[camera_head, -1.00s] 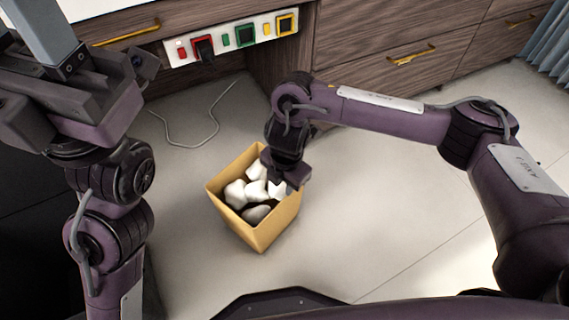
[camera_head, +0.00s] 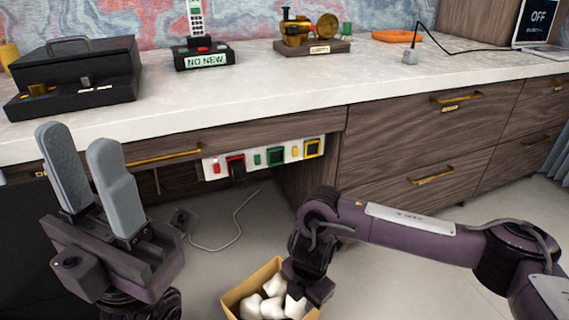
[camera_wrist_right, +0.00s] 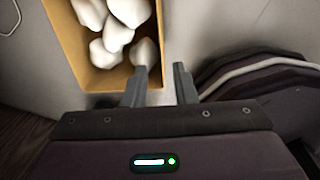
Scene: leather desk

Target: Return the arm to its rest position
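My right gripper (camera_head: 308,290) points down at the right edge of a tan bin (camera_head: 235,298). In the right wrist view this gripper (camera_wrist_right: 160,70) has its two fingers apart, with nothing visibly held. The bin's wall (camera_wrist_right: 158,40) shows between and beyond the fingers, and a white lump in the bin (camera_wrist_right: 146,55) lies by the left fingertip. I cannot tell whether they touch. My left gripper (camera_head: 77,138) is at the left, pointing up in front of the desk. Its two grey fingers are apart with a gap and nothing between them.
The desk (camera_head: 290,95) carries a black box (camera_head: 80,75), a phone on a stand (camera_head: 200,50), a brass device (camera_head: 310,32), an orange tray (camera_head: 397,36) and a laptop (camera_head: 540,28). A power strip (camera_head: 265,157) runs under the desk edge. A cable (camera_head: 238,225) lies on the floor.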

